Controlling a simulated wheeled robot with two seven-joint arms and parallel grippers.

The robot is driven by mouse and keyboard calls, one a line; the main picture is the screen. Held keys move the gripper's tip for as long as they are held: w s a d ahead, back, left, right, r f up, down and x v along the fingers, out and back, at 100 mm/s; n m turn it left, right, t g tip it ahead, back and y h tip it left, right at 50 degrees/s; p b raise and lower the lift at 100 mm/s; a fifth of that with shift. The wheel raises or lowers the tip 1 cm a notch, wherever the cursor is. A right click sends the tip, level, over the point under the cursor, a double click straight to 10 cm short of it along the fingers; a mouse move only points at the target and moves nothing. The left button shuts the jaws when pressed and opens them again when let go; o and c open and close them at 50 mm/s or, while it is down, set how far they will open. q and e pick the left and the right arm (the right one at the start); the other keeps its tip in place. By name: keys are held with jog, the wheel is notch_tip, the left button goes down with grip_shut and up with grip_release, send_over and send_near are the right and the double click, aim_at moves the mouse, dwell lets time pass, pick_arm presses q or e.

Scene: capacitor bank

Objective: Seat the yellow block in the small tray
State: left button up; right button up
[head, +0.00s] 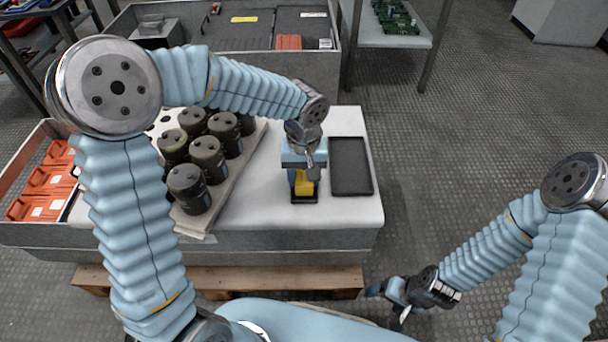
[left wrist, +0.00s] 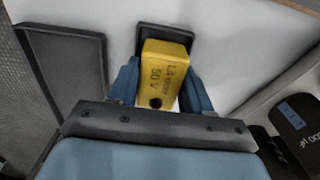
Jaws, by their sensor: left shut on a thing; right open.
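The yellow block (head: 304,183) is between the fingers of my left gripper (head: 303,172), which is shut on it. In the left wrist view the yellow block (left wrist: 166,68) shows printed markings and a dark round spot, with blue fingers of my left gripper (left wrist: 160,88) on both sides. The small dark tray (head: 304,199) lies under the block on the white table top. In the left wrist view the small tray's rim (left wrist: 165,29) shows past the block's far end. I cannot tell whether the block touches the tray floor. My right gripper (head: 386,301) is open and empty, low at the front, away from the table.
A larger empty dark tray (head: 351,166) lies right of the small tray; it also shows in the left wrist view (left wrist: 66,62). Several dark cylindrical capacitors (head: 208,158) stand on a board to the left. An orange-block bin (head: 45,180) is at far left.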

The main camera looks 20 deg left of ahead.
pick_arm(q)
jog(key=shift+f, duration=0.2)
dwell(0.6)
jog(key=o, duration=1.3)
